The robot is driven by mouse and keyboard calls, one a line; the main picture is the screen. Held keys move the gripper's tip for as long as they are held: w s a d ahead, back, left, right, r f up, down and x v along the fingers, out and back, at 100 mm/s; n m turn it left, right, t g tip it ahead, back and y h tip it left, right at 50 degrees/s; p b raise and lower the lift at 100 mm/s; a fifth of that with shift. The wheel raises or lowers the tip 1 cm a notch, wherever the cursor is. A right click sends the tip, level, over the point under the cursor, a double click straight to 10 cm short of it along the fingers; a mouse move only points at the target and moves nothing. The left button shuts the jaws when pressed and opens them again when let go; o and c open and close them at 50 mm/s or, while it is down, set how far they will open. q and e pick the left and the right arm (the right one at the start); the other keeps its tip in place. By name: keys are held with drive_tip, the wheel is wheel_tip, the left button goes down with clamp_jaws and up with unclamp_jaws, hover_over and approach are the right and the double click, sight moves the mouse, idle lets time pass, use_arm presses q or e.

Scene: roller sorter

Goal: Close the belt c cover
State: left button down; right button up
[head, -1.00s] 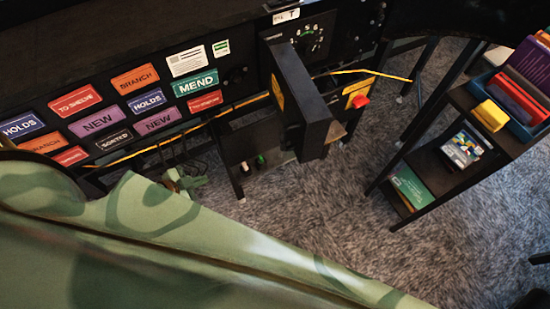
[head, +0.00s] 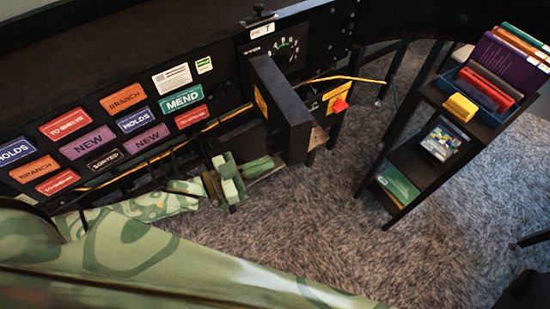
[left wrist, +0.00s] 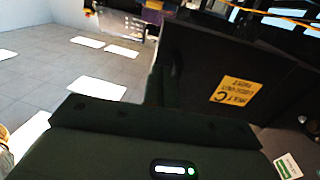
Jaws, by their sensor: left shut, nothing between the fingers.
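The belt C cover (head: 283,108) is a dark flat panel that stands swung out from the front of the sorter in the head view. In the left wrist view the same cover (left wrist: 215,75) shows its face with a yellow label marked C, upside down. My left gripper (head: 232,182) is green, shut and empty. It is low, just left of and below the cover in the head view. I cannot tell whether it touches the cover. My right gripper is not in view.
A dial panel (head: 276,50) sits behind the cover, with a red button (head: 340,106) to its right. Coloured label plates such as MEND (head: 181,100) line the sorter front. A dark shelf cart (head: 440,100) with books stands at the right. Carpet between is clear.

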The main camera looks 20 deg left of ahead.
sight(287, 155)
use_arm(q)
drive_tip(key=x, duration=0.3)
drive_tip(key=shift+w+d, duration=0.2)
drive_tip(key=shift+w+d, duration=0.15)
